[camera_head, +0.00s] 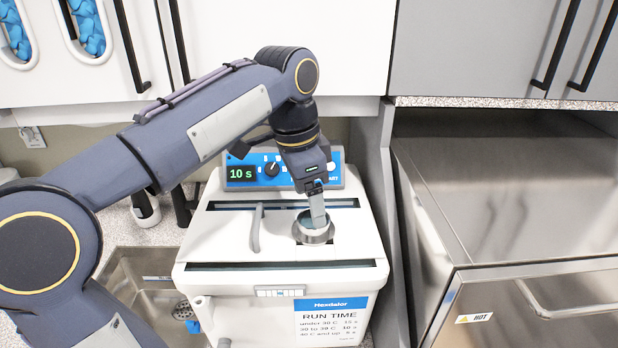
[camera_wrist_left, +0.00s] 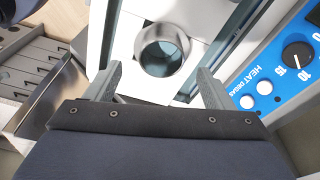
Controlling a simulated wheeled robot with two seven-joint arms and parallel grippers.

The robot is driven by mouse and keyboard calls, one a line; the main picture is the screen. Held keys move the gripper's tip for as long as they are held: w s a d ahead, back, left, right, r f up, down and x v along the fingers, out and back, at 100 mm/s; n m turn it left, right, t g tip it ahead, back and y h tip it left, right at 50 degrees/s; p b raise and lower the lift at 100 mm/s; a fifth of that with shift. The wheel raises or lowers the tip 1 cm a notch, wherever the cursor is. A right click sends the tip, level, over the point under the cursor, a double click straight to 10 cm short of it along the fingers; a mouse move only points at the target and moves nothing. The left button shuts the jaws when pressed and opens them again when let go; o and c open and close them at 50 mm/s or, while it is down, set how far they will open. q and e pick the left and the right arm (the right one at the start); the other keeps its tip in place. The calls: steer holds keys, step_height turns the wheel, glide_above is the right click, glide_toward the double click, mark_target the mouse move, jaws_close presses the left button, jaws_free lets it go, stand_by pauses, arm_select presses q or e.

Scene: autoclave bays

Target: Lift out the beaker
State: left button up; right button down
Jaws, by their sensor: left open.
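The beaker (camera_head: 314,238) is a round, shiny grey vessel standing upright in the top of the white bath (camera_head: 230,230). Only its upper part shows in the head view. The left wrist view looks down on its round rim (camera_wrist_left: 160,52), with a pale blue-grey inside; how deep it sits is hidden. My left gripper (camera_head: 318,212) points down above the beaker. In the left wrist view its two fingers (camera_wrist_left: 158,72) are apart, one on each side of the beaker in the picture, with nothing held. I cannot tell whether they touch it. My right gripper is out of view.
The bath's blue panel (camera_head: 235,184) reads 10 s and stands behind. A grey lid handle (camera_head: 257,228) rises left of the beaker. A sink (camera_head: 140,270) lies left, a steel unit marked HOT (camera_head: 500,220) right. White cabinets (camera_head: 300,45) hang above.

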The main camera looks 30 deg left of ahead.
arm_select(q)
steer(key=shift+w+d+f, duration=0.1)
steer(key=shift+w+f, duration=0.1)
steer(key=shift+f, duration=0.95)
steer(key=shift+w+d+f, duration=0.1)
steer(key=shift+w+f, duration=0.1)
steer(key=shift+f, duration=0.95)
steer(key=c, duration=1.2)
steer(key=shift+o, duration=0.2)
step_height(320, 180, up, 10)
steer(key=p, duration=0.3)
steer(key=shift+r, duration=0.25)
